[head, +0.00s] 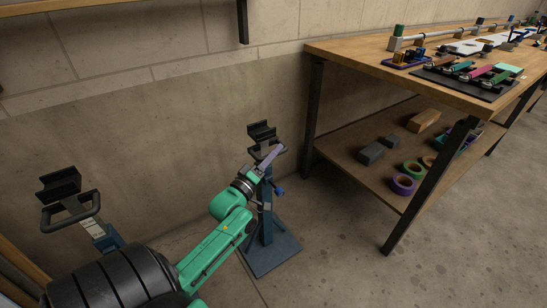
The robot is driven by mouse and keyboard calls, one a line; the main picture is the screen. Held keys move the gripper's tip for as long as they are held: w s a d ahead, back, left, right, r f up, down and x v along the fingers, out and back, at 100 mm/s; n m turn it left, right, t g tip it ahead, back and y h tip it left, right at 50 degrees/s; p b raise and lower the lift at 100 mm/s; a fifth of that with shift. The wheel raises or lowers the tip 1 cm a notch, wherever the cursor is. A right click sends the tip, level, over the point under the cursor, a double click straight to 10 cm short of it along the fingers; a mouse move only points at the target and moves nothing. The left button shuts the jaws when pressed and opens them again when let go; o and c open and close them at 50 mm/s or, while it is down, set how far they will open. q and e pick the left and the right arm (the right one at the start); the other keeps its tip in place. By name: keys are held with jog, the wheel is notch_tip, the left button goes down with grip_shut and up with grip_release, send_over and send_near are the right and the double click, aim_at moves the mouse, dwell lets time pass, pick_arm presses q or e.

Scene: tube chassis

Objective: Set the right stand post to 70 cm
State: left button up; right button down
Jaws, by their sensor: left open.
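The right stand (267,215) is a blue post on a square blue base plate (272,257), standing upright on the floor by the wall. Its black cradle head (262,133) is at the top, and a blue knob (280,190) sticks out on the right of the post. My left gripper (271,156), at the end of the green arm, is open just below the cradle head, in front of the post's upper part. It hides that part, so I cannot tell whether it touches the stand. No height marking is readable. My right gripper is not in view.
A second stand with a black cradle (60,186) and loop handle (71,211) is at the left. A wooden workbench (350,56) is at the right, with tools on top and tape rolls (403,184) on its lower shelf. Floor between stand and bench is clear.

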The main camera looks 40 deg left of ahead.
pick_arm(q)
grip_shut()
dwell(1.5)
